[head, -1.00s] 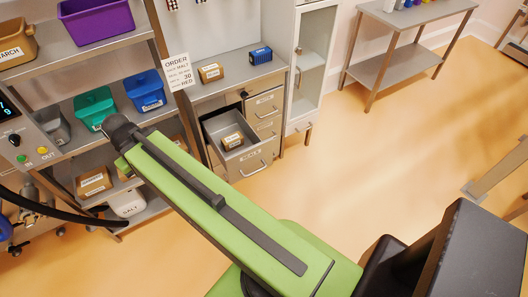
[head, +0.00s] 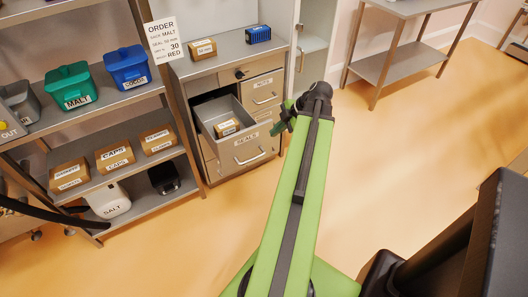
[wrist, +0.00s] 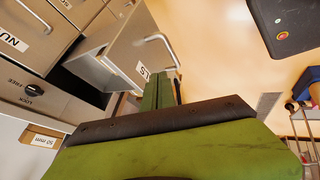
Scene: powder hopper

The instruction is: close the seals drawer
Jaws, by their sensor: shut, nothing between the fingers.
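The seals drawer (head: 243,148) is pulled out of the steel cabinet and stands open. Its front carries a SEALS label and a bar handle. A small tan labelled box (head: 227,127) lies inside it. In the wrist view, the drawer's front (wrist: 125,57) and its handle (wrist: 160,40) show just beyond my fingers. My gripper (head: 277,127) is shut and empty, beside the right edge of the drawer front. In the wrist view its fingertips (wrist: 164,76) lie close to the label; I cannot tell whether they touch it.
The cabinet's NUTS drawer (head: 264,90) is shut, and a lock knob (head: 239,74) sits above. A tan box (head: 203,48) and a blue box (head: 258,34) stand on top. A shelf rack with bins (head: 126,67) is at left. The floor (head: 400,170) to the right is clear.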

